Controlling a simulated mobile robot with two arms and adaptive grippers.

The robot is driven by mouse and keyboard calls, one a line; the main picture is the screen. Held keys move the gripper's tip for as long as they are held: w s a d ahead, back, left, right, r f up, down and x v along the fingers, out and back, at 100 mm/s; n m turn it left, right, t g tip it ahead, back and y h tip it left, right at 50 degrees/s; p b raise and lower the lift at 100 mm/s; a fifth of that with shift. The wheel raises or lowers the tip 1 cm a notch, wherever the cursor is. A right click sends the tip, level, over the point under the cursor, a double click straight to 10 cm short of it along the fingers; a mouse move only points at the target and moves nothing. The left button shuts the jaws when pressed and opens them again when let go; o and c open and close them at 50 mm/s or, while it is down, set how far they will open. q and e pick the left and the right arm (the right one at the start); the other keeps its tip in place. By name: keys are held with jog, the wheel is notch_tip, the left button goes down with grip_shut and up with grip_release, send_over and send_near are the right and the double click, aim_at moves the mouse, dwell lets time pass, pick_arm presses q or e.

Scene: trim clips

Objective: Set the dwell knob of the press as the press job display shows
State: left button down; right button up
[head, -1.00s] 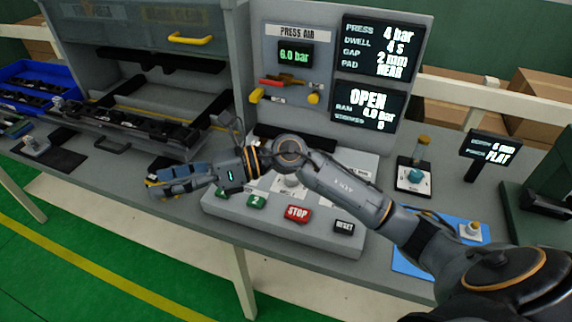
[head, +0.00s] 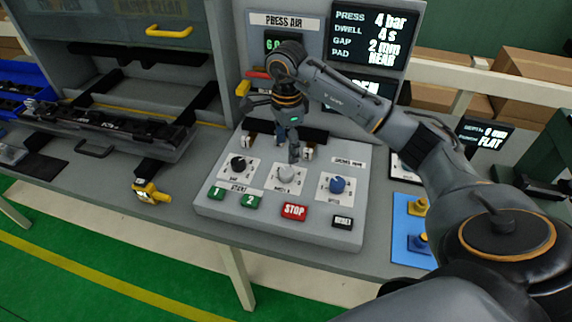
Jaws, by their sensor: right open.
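The press job display (head: 370,35) reads PRESS 4 bar, DWELL 4 s, GAP 2 mm, PAD NEAR. The sloped press panel (head: 215,205) carries a black knob (head: 239,166) at left, a pale grey knob (head: 286,175) in the middle and a blue knob (head: 337,186) at right. Their small labels are too blurred to tell which is the dwell knob. My right gripper (head: 294,154) is open and points down just above and behind the grey knob; contact cannot be told. My left gripper is out of view.
The panel's front has green buttons 1 (head: 217,193) and 2 (head: 250,202), a red STOP button (head: 294,211) and a black RESET button (head: 343,222). A yellow-and-dark object (head: 150,192) lies left of the panel. A blue mat (head: 402,245) is at right.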

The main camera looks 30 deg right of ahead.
aim_at(287, 171)
notch_tip(287, 171, down, 8)
jog(key=shift+r+p, duration=0.2)
jog(key=shift+p, duration=0.8)
jog(key=shift+f, duration=0.6)
jog(key=c, duration=1.2)
